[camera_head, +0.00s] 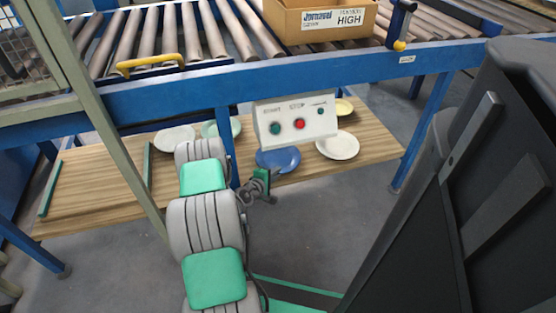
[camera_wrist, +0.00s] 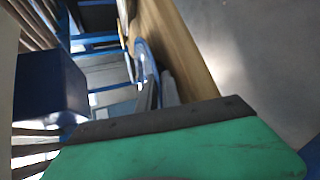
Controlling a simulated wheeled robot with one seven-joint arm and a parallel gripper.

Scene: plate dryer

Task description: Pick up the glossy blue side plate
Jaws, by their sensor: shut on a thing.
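The glossy blue side plate (camera_head: 278,158) is at the front edge of the wooden shelf (camera_head: 100,185), partly hidden by the control box. My gripper (camera_head: 270,173) reaches its near rim from in front. In the wrist view my gripper (camera_wrist: 160,92) is shut on the rim of the blue plate (camera_wrist: 145,55), which shows as a thin edge-on arc close to the wooden board. Whether the plate still touches the shelf is unclear.
A cream plate (camera_head: 338,145) is to the right, a yellow one (camera_head: 344,107) behind it. A white plate (camera_head: 174,139) and a pale green plate (camera_head: 221,127) are to the left. The control box (camera_head: 296,118) and blue conveyor beam (camera_head: 190,93) overhang the shelf.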

